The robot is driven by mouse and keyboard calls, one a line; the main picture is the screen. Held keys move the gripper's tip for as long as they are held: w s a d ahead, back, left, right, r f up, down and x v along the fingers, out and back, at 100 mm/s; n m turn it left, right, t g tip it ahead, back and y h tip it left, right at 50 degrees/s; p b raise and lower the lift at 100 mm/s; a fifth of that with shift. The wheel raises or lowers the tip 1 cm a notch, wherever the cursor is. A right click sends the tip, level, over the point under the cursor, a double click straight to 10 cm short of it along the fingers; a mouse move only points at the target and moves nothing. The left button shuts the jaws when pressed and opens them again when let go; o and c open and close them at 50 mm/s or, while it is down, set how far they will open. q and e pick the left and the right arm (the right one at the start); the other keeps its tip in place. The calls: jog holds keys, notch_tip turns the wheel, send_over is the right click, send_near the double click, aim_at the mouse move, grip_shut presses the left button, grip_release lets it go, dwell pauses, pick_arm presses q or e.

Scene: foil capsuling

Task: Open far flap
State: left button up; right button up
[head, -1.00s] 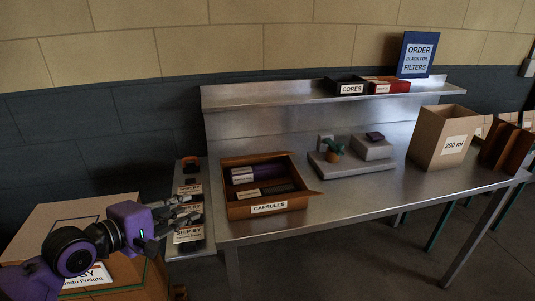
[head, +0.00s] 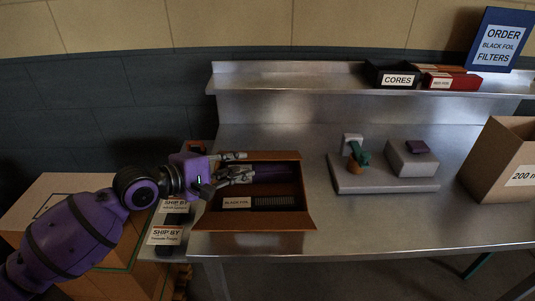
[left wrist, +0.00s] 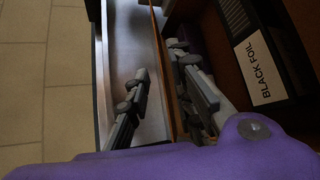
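The open brown capsules box (head: 302,202) sits at the left of the steel bench. Inside are a purple item (head: 275,174) and a compartment with a "BLACK FOIL" label (head: 237,202). Contact with the wall cannot be told. My right gripper is not in view.
A grey fixture plate (head: 385,186) with small blocks stands right of the box. A tall "200 ml" carton (head: 500,160) is at far right. A shelf (head: 290,80) with "CORES" bin (head: 390,77) runs behind. The bench between box and plate is clear.

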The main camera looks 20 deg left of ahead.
aim_at(257, 159)
pick_arm(q)
jog(key=x, duration=0.7)
jog(key=shift+w, duration=0.1)
grip_shut()
